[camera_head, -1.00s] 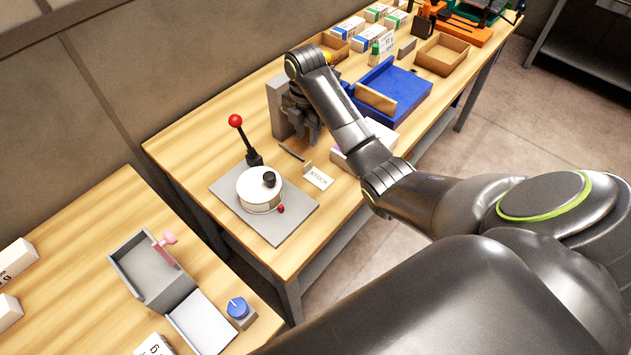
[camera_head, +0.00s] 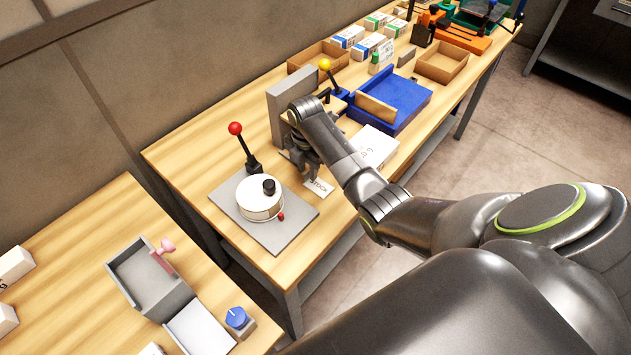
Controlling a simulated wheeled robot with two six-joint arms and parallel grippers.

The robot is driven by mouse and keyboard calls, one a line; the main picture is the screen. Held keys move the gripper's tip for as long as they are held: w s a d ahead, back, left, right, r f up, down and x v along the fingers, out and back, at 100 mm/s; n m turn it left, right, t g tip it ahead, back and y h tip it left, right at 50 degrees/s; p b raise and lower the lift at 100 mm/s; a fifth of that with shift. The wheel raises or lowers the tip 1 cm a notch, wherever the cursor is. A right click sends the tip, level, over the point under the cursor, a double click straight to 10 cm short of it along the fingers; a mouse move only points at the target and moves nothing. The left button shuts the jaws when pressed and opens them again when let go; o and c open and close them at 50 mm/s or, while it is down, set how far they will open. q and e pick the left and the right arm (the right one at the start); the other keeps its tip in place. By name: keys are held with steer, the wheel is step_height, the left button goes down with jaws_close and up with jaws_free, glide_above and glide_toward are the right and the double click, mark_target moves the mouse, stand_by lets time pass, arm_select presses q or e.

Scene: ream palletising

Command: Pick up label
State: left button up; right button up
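A small white label marked STOCK (camera_head: 318,188) lies on the wooden table beside the grey plate with the round white device. My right gripper (camera_head: 302,173) points down just above and behind the label, close to its upper left end. Its fingers look apart, with nothing visible between them. Part of the label's far side is hidden by the gripper. Whether the fingers touch it cannot be told. My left gripper is not in view.
The round white device (camera_head: 260,198) with a red-knobbed lever (camera_head: 240,140) stands left of the gripper. A white ream (camera_head: 374,147) lies behind my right forearm. A blue tray (camera_head: 405,95) and cardboard boxes (camera_head: 442,59) stand farther back.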

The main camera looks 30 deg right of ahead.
steer(key=shift+c, duration=0.4)
jaws_close()
